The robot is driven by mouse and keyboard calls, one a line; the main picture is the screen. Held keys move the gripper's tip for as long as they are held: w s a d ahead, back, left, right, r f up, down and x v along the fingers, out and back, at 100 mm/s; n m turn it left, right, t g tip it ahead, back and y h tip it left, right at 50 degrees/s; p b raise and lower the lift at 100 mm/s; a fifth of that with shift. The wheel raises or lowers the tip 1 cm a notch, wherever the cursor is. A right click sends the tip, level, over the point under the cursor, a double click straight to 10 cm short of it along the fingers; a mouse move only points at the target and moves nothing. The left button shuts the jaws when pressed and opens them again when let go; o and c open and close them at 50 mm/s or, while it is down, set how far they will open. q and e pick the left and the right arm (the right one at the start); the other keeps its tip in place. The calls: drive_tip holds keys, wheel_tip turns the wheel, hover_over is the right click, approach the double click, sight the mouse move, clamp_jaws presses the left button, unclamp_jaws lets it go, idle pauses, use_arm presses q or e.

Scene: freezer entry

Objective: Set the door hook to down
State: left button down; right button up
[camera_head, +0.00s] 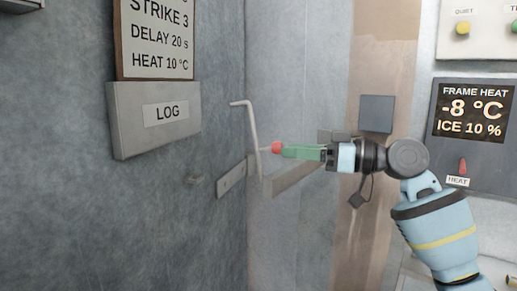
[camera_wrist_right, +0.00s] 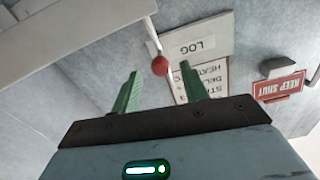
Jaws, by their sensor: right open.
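The door hook (camera_head: 251,130) is a pale bent rod near the corner of the grey walls. It stands nearly upright, with its bent end at the top pointing left. A red ball knob (camera_head: 277,147) sticks out from it toward my right gripper; the knob also shows in the right wrist view (camera_wrist_right: 160,66). My right gripper (camera_head: 284,151) has green fingers and comes in from the right. It is open, with its fingertips on either side of the knob in the right wrist view; I cannot tell whether they touch it. My left gripper is out of view.
A metal plate (camera_head: 231,180) is on the left wall below the hook, and a grey bar (camera_head: 293,178) lies below my right gripper. A LOG box (camera_head: 155,130) juts from the left wall. A heat panel (camera_head: 470,115) with a red lever (camera_head: 463,166) is at the right.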

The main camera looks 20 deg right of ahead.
sight(275, 147)
drive_tip(key=p+x, duration=0.1)
drive_tip(key=x, duration=0.5)
drive_tip(key=shift+w+a+r, duration=0.1)
drive_tip(key=shift+a, duration=0.05)
drive_tip(key=shift+w+a, duration=0.45)
drive_tip(key=shift+a, duration=0.15)
drive_tip(key=shift+c, duration=0.2)
clamp_jaws()
